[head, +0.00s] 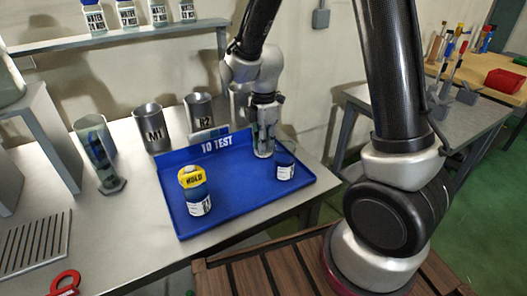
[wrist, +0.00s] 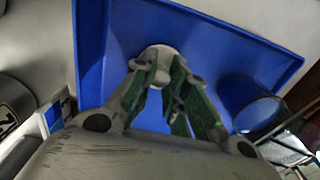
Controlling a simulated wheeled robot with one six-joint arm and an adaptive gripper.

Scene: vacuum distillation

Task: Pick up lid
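A pale round lid with a small knob (wrist: 160,53) shows in the wrist view, over the blue tray. My gripper (wrist: 161,72) is at the lid, with its two green-sided fingers on either side of the knob. Whether the fingers press on the knob or stand a little apart from it is not clear. In the head view my gripper (head: 264,150) points down low over the back right part of the tray (head: 235,190), just left of an open-looking jar with a white label (head: 286,167). The fingers mostly hide the lid there.
A jar with a yellow "HOLD" top (head: 192,179) stands at the tray's left. Metal cups marked M1 (head: 152,130) and R2 (head: 199,110) stand behind the tray. The tray's front middle is clear.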

